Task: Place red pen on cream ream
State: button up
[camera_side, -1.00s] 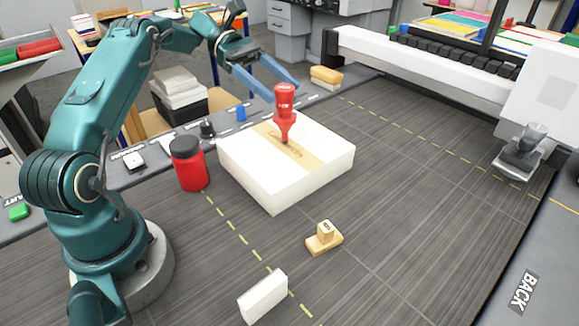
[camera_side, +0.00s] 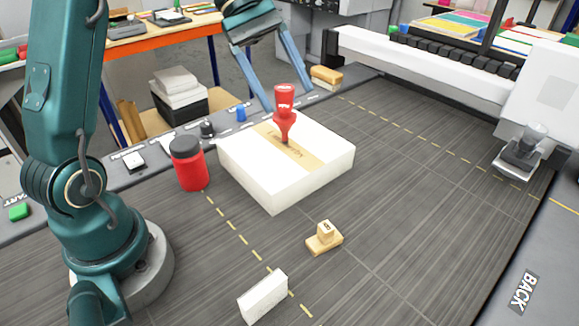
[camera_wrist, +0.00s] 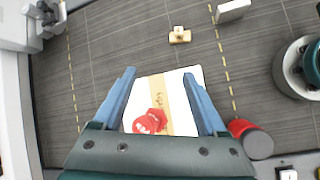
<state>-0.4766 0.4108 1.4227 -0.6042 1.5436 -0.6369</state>
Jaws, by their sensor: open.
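The red pen (camera_side: 285,110) is a thick red marker-like piece standing upright, narrow end down, on the cream ream (camera_side: 250,180). The ream is a pale block with a tan band across its top. My gripper (camera_side: 286,98) is open and empty, raised above and behind the ream in the side view. In the wrist view the red pen (camera_wrist: 150,121) and the ream (camera_wrist: 190,78) lie between and beyond my open blue fingers (camera_wrist: 161,82). No finger visibly grips the pen.
A red jar with a dark lid (camera_side: 189,163) stands left of the ream. A wooden stamp (camera_side: 324,238) and a white block (camera_side: 263,296) lie in front. A small blue piece (camera_side: 241,114) and a dark knob (camera_side: 207,129) sit along the back edge.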

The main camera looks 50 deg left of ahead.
jog(key=s+d+f+m+t+y, duration=0.1)
jog(key=s+f+m+t+y, duration=0.1)
jog(key=s+m, duration=0.5)
jog(key=s+d+f+m+t+y, duration=0.1)
jog(key=s+f+m+t+y, duration=0.1)
jog(key=s+m+y, duration=0.3)
jog(key=s+m, duration=0.1)
jog(key=s, duration=0.2)
jog(key=shift+s+d+m, duration=0.15)
jog(key=shift+d+m, duration=0.2)
jog(key=shift+m, duration=0.05)
